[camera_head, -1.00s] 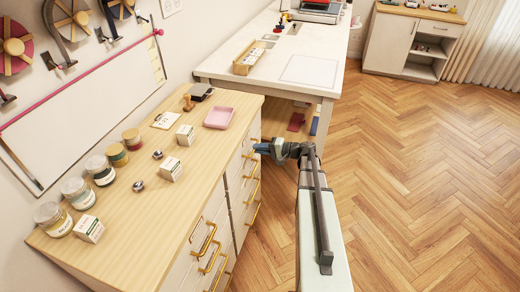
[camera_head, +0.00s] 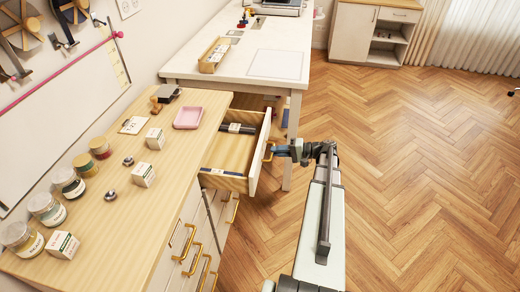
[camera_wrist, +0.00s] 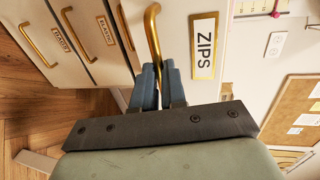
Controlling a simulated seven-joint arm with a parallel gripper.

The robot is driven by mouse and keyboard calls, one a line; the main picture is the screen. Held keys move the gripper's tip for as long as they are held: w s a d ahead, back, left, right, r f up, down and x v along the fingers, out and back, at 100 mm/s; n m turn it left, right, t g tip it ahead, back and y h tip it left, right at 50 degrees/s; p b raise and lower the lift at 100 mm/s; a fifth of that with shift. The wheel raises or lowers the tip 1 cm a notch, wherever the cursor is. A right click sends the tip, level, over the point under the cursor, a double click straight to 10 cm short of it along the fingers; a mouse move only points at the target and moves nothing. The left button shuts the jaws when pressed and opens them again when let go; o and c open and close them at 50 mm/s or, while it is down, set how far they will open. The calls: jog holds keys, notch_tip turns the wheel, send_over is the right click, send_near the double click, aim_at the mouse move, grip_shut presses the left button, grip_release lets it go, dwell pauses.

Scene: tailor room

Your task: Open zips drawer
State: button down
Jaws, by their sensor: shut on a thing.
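The zips drawer (camera_head: 256,172) is pulled out of the wooden-topped cabinet in the head view, its inside showing a dark item and a white label. In the wrist view its white front carries a "ZIPS" label (camera_wrist: 205,47) in a gold frame. Its gold handle (camera_wrist: 153,35) runs down between my fingers. My gripper (camera_head: 276,153) is at the drawer front in the head view. It also shows in the wrist view (camera_wrist: 152,88), its blue-grey fingers shut on the handle. The fingers partly hide the handle's lower end.
Closed drawers with gold handles (camera_head: 186,243) lie below and nearer. The cabinet top (camera_head: 130,215) holds jars, small boxes and a pink tray (camera_head: 188,117). A white table (camera_head: 285,60) stands behind. The wooden floor to the right is clear.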

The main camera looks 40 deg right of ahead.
jog(key=f+v, duration=0.1)
jog(key=v, duration=0.6)
jog(key=shift+s+d+f, duration=0.2)
jog(key=shift+f, duration=0.05)
jog(key=c, duration=1.2)
grip_release()
jog(key=v, duration=1.3)
jog(key=shift+s+d, duration=0.25)
jog(key=shift+d, duration=0.05)
